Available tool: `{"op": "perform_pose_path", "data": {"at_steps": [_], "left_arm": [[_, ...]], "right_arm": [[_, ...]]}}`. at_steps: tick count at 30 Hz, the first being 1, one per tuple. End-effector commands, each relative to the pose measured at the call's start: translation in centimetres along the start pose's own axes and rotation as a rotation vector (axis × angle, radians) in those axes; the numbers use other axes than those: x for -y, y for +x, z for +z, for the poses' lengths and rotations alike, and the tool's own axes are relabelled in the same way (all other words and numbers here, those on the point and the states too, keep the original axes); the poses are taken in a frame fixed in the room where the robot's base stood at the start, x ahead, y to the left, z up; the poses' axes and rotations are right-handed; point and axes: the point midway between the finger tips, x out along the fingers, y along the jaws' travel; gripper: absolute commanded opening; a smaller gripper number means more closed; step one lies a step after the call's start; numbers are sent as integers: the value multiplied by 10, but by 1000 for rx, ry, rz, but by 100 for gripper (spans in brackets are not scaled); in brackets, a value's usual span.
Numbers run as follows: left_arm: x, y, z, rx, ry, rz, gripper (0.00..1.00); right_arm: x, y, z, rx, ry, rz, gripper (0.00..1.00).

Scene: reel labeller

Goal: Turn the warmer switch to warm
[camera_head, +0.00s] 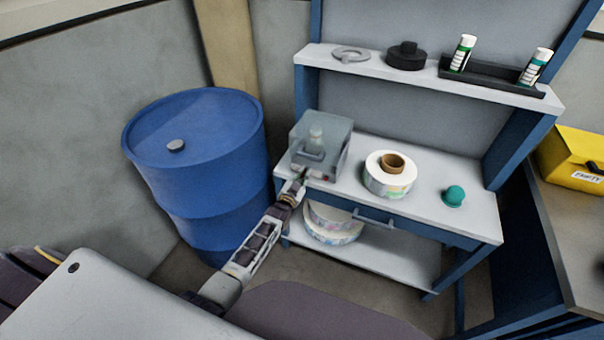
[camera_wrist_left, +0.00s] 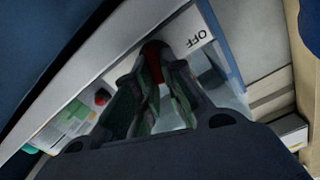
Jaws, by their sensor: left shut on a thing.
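The warmer (camera_head: 335,160) is a grey box with a see-through cover at the left end of the workbench. A pale bottle-like thing shows inside. My left gripper (camera_head: 299,173) is at its front left side. In the left wrist view, the fingers of my left gripper (camera_wrist_left: 156,62) are closed on the red warmer switch (camera_wrist_left: 153,70), which shows between them. A white label reading OFF (camera_wrist_left: 198,38) is beside the fingertips. The fingers hide most of the switch, so its exact angle cannot be told. My right gripper is not in view.
A blue drum (camera_head: 200,150) stands left of my left arm. A label reel (camera_head: 388,178) and a green knob-like thing (camera_head: 454,196) sit on the bench (camera_head: 420,212). A shelf (camera_head: 340,62) holds several items above. A yellow box (camera_head: 575,160) is at right.

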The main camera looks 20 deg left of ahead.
Motion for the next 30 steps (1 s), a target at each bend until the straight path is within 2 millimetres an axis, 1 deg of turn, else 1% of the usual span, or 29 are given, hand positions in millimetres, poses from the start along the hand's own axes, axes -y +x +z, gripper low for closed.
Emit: {"op": "perform_pose_path", "data": {"at_steps": [6,12,18,28,29,30], "left_arm": [[-2,0,0,-1,157,-1,0],[-4,0,0,-1,242,0,0],[-4,0,1,0,275,0,0],[-5,0,1,0,278,0,0],[-5,0,1,0,278,0,13],[-5,0,1,0,278,0,18]], "right_arm": [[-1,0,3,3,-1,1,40],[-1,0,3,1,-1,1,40],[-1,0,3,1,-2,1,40],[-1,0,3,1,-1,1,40],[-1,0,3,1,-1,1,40],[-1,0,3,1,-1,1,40]]}}
